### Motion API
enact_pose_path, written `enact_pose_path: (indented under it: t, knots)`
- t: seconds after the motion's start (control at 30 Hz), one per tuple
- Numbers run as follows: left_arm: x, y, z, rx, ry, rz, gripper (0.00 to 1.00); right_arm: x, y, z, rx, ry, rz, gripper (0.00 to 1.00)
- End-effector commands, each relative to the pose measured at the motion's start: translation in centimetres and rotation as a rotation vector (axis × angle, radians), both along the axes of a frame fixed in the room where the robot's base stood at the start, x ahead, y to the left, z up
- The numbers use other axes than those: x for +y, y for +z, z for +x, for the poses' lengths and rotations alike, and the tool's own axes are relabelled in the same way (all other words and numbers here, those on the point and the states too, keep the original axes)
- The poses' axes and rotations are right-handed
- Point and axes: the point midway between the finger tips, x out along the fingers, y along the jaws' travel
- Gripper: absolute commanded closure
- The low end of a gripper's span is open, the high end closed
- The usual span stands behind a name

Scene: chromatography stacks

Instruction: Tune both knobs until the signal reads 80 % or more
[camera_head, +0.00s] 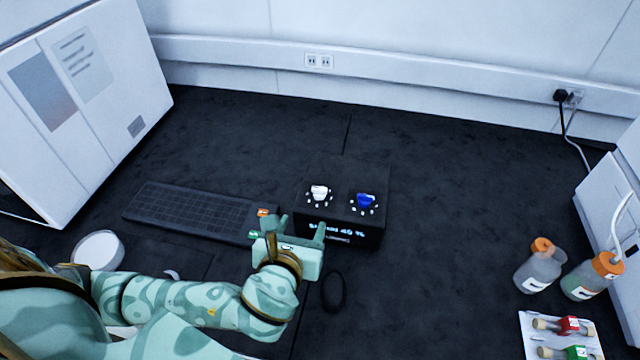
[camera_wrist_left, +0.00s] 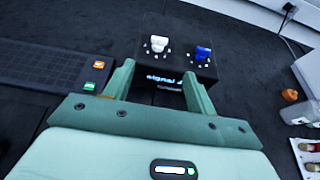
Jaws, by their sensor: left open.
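A black box (camera_head: 372,235) stands on the dark bench with a white knob (camera_head: 319,192) on its left and a blue knob (camera_head: 364,201) on its right. Its lit front display (camera_head: 337,230) reads about "Signal 45 %"; the last digit is hard to read. My left gripper (camera_head: 298,228) is open and empty, in front of the box and lower left of the white knob. In the left wrist view the white knob (camera_wrist_left: 159,43) and the blue knob (camera_wrist_left: 203,53) lie beyond the spread fingers (camera_wrist_left: 157,84). My right gripper is not in view.
A dark keyboard (camera_head: 195,211) with orange and green keys lies left of the box. Two orange-capped bottles (camera_head: 538,268) and a white tray (camera_head: 535,346) with vials stand at the right. The bench behind the box is clear.

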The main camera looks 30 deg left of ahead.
Motion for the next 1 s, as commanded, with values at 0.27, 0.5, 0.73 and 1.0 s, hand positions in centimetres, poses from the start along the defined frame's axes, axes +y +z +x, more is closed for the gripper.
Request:
enact_pose_path:
  t: [0.27, 0.5, 0.73, 1.0]
  knots:
    - [1.5, -2.8, 5.5, -0.001, 0.002, 0.003, 0.44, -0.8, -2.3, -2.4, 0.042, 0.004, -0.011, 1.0]
    - [2.8, -5.1, 10.6, 0.002, 0.0, 0.002, 0.44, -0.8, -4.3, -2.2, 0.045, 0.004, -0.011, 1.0]
    - [3.5, -6.0, 13.4, 0.002, 0.0, 0.0, 0.44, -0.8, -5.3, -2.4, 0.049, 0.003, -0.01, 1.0]
    - [3.6, -6.0, 13.8, 0.002, 0.0, 0.0, 0.44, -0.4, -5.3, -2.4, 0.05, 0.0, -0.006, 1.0]
